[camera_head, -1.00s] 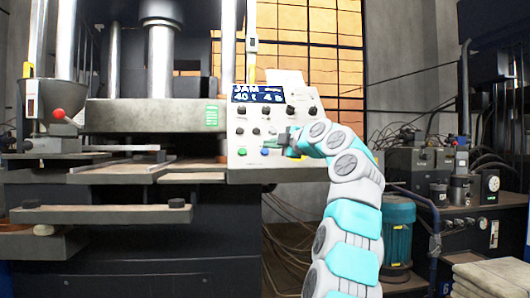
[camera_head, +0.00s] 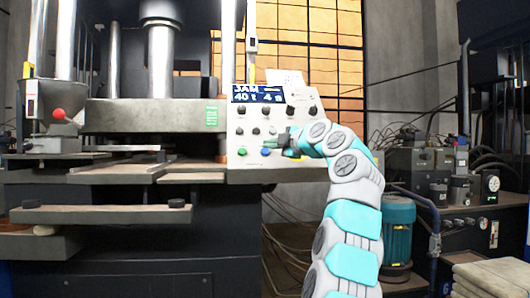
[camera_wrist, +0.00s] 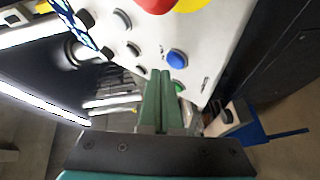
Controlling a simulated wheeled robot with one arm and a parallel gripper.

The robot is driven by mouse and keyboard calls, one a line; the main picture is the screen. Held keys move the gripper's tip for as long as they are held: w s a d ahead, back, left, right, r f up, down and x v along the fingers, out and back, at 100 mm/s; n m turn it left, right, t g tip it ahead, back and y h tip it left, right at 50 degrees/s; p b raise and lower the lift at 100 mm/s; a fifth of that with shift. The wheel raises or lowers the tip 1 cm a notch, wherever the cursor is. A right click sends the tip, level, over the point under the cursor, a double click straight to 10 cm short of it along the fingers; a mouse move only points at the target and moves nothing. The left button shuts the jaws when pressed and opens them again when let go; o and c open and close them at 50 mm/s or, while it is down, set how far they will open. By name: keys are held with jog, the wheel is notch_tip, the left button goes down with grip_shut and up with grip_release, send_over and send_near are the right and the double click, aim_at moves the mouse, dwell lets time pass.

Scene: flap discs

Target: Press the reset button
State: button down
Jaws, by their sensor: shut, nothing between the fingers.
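The pale control panel (camera_head: 247,165) stands on the right of the press, with a display reading JAM and rows of dark knobs and buttons. A blue button (camera_head: 265,152) sits low on the panel; it also shows in the wrist view (camera_wrist: 176,56). A green button (camera_wrist: 178,87) lies beside the fingertips in the wrist view, partly behind them. I cannot read which button is labelled reset. My gripper (camera_head: 279,142) is shut and empty in front of the panel, right of the blue button. Its green fingers (camera_wrist: 160,73) point at the panel; contact cannot be told.
A red button on a yellow base (camera_wrist: 157,4) is at the wrist view's top edge. The press bed (camera_head: 120,175) extends left of the panel. A teal motor (camera_head: 398,232) stands right of my arm. Folded cloths (camera_head: 490,275) lie at lower right.

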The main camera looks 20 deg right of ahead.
jog(key=shift+w+f, duration=0.1)
jog(key=shift+w+d+f, duration=0.1)
jog(key=shift+w+f, duration=0.05)
jog(key=shift+w, duration=0.05)
jog(key=shift+w+d+f, duration=0.1)
jog(key=shift+w+f, duration=0.2)
dwell(0.9)
dwell(0.3)
jog(key=shift+s+a+r, duration=0.2)
jog(key=shift+s+r, duration=0.3)
jog(key=shift+s, duration=0.1)
jog(key=shift+s+r, duration=0.1)
jog(key=s+r, duration=0.1)
jog(key=s+a+r, duration=0.1)
jog(key=s+r, duration=0.1)
jog(key=shift+s+r, duration=0.1)
jog(key=shift+s, duration=0.2)
jog(key=shift+a, duration=0.1)
dwell(0.8)
